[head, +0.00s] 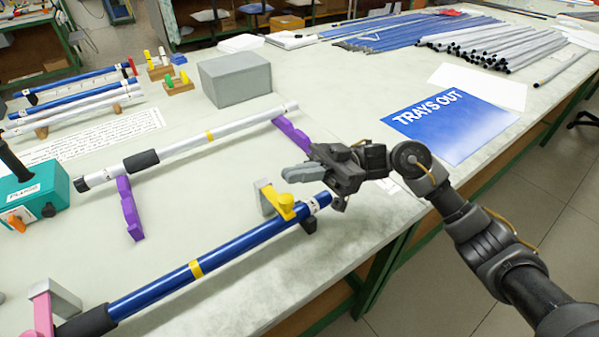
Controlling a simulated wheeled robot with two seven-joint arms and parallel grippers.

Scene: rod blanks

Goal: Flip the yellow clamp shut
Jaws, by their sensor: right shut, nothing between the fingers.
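The yellow clamp (284,206) stands near the right end of a blue rod (240,243) at the front of the table. Its grey and yellow upright is behind the rod, and a yellow piece with a round knob reaches to the rod. I cannot tell whether the clamp is fully shut. My right gripper (297,173) is above and slightly right of the clamp, apart from it. Its grey fingers are shut, empty and point left. My left gripper is not in view.
A pink clamp (43,313) holds the blue rod's black end area at lower left. A white rod (190,144) rests on purple supports (130,208) behind. A grey box (235,78), a teal device (30,200) and a blue "TRAYS OUT" sheet (450,122) lie further off.

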